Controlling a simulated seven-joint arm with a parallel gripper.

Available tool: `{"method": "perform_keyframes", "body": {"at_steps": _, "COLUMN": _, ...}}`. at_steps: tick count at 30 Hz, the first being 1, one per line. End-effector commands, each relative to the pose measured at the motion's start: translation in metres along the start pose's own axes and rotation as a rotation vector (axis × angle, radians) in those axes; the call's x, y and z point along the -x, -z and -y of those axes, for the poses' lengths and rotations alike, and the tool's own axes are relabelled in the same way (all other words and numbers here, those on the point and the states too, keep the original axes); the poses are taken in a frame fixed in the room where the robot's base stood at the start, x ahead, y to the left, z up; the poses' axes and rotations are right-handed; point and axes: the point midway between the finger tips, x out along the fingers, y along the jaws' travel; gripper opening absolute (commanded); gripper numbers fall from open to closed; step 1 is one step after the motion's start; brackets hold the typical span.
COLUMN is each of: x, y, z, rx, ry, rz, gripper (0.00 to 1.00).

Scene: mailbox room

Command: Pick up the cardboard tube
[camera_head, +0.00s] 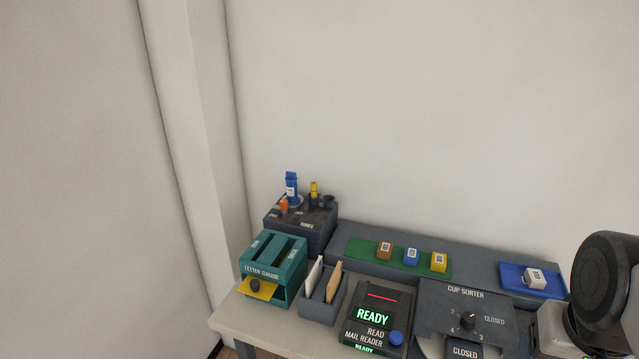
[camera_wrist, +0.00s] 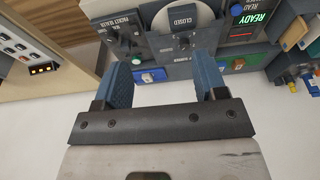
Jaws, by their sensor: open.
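I cannot make out a cardboard tube in either view. The nearest upright round things are a blue cylinder with a white label (camera_head: 291,187) and small orange (camera_head: 284,205) and yellow (camera_head: 314,188) pieces on a dark block at the back left. My gripper (camera_wrist: 163,70) shows in the wrist view with its two blue fingers wide apart and nothing between them. It is above the bench equipment, and the scene appears upside down there. My gripper's fingers are not visible in the head view.
A teal letter gauge (camera_head: 288,249), a grey envelope holder (camera_head: 319,306), a mail reader (camera_head: 376,314) and a cup sorter (camera_head: 468,297) crowd the bench. Behind them lie a green mat (camera_head: 363,247) with three blocks and a blue tray (camera_head: 512,276) with a white block (camera_head: 535,279).

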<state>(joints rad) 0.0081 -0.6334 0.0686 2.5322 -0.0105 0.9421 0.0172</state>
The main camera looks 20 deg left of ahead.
Motion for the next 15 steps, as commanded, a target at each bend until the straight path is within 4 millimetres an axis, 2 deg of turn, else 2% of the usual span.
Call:
{"method": "perform_keyframes", "body": {"at_steps": 9, "x": 0.001, "y": 0.002, "z": 0.001, "rx": -0.004, "ry": 0.0, "rz": 0.001, "gripper": 0.65}}
{"method": "perform_keyframes", "body": {"at_steps": 15, "x": 0.006, "y": 0.02, "z": 0.006, "rx": -0.04, "ry": 0.004, "rz": 0.007, "gripper": 0.65}}
